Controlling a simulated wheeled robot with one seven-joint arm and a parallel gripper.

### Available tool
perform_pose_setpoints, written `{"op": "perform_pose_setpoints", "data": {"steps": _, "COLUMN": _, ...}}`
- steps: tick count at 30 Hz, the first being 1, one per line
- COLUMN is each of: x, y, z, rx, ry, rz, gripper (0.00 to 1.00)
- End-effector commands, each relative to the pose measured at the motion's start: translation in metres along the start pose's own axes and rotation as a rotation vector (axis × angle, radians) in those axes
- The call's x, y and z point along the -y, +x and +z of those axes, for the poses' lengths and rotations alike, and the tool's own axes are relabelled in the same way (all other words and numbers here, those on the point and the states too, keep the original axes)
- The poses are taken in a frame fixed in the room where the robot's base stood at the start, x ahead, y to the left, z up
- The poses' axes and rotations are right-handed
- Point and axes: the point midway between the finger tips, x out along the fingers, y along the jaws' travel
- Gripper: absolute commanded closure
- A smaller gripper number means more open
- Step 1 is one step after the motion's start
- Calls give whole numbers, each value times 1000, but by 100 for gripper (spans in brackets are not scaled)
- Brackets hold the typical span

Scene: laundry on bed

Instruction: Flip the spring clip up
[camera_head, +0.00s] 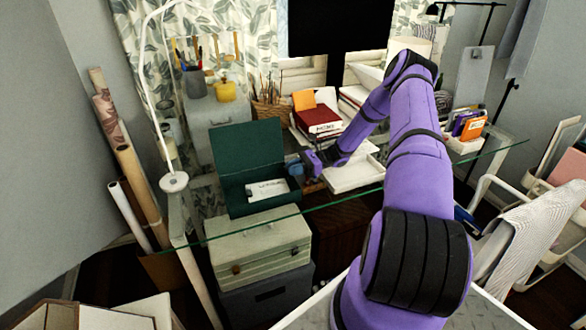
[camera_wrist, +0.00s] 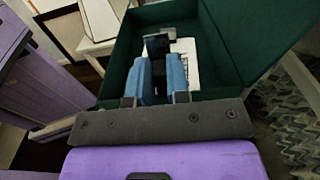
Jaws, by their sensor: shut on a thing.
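A dark green box file (camera_head: 249,146) stands open on the glass desk, its lid raised at the back. White papers (camera_head: 268,189) lie inside it. In the wrist view the green box (camera_wrist: 222,45) fills the middle and right, with white paper (camera_wrist: 188,50) inside. A dark spring clip (camera_wrist: 158,44) with a grey bar shows at the fingertips, over the paper. My gripper (camera_wrist: 160,68) has blue fingers close together and is shut on the clip. In the head view my gripper (camera_head: 297,168) reaches the box's right side. The clip is too small to make out there.
A white tray (camera_head: 354,177) lies right of the box, close to my arm. Red books (camera_head: 318,120) and a pencil basket (camera_head: 270,110) stand behind. The glass desk's front edge (camera_head: 330,199) runs before the box.

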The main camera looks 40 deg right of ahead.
Motion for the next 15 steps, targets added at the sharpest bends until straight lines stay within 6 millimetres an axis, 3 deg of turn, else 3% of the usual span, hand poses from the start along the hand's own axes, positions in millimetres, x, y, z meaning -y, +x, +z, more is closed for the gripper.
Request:
{"op": "perform_pose_setpoints", "data": {"steps": 1, "x": -1, "y": 0, "z": -1, "rx": -2, "ry": 2, "rz": 0, "gripper": 81}}
{"op": "perform_pose_setpoints", "data": {"steps": 4, "x": -1, "y": 0, "z": -1, "rx": -2, "ry": 2, "rz": 0, "gripper": 58}}
{"op": "perform_pose_setpoints", "data": {"steps": 15, "x": 0, "y": -4, "z": 0, "rx": -1, "ry": 1, "rz": 0, "gripper": 57}}
